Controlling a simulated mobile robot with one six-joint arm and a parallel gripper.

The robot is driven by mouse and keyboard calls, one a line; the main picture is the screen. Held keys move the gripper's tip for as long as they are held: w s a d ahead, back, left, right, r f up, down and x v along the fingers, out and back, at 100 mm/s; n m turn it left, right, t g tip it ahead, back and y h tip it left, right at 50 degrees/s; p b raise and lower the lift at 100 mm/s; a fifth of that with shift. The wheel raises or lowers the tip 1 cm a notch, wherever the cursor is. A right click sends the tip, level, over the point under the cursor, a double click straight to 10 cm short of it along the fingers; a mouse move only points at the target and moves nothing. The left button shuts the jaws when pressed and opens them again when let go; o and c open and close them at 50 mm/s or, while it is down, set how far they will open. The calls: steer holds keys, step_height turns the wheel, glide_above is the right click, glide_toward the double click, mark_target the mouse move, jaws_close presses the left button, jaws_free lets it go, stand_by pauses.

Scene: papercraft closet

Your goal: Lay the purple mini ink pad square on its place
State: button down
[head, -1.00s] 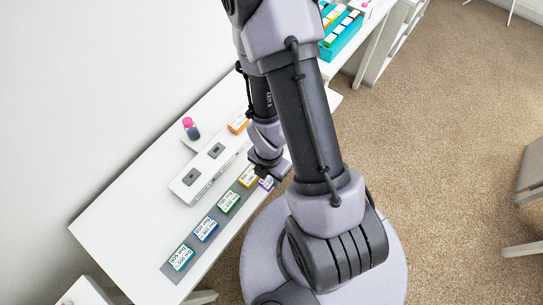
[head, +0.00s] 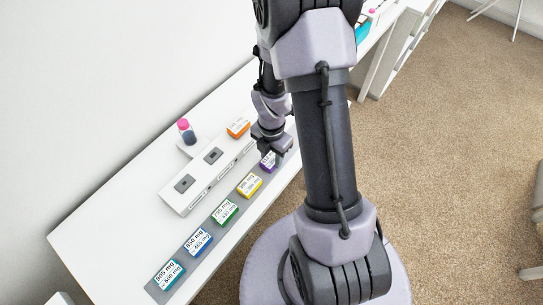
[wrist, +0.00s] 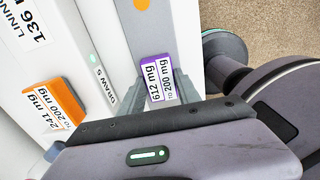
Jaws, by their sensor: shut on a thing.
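The purple mini ink pad (head: 268,161) is between the fingers of my gripper (head: 271,152), beyond the yellow pad and roughly in line with the row. In the wrist view the purple pad (wrist: 158,79) shows its white label face up, reading 612 mg to 200 mg. My gripper (wrist: 172,88) is shut on it over the light grey strip (wrist: 160,30). The pad's near end is hidden by the gripper, and I cannot tell whether it touches the strip.
On the grey strip (head: 212,232) lie the teal (head: 168,273), blue (head: 199,241), green (head: 225,212) and yellow (head: 250,185) pads. A pink-capped bottle (head: 186,131) stands behind that unit.

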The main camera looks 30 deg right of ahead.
steer(key=c, duration=0.9)
jaws_free()
steer(key=shift+f, duration=0.1)
steer(key=shift+o, duration=0.2)
step_height(320, 180, up, 12)
steer(key=p, duration=0.6)
step_height(320, 180, up, 11)
steer(key=m+t, duration=0.2)
steer(key=m, duration=0.6)
glide_above(271, 159)
steer(key=a, duration=0.4)
steer(key=s+a+r+m+t+y, duration=0.1)
steer(key=s+a+r+m+t, duration=0.1)
steer(key=s+a+r+m, duration=0.3)
steer(key=s+a+r+m+t+y, duration=0.1)
steer(key=s+a+r+m, duration=0.4)
steer(key=m, duration=0.8)
step_height(271, 159, up, 4)
steer(key=shift+s+a+f+t, duration=0.25)
steer(key=shift+s+t, duration=0.15)
steer(key=shift+s, duration=0.25)
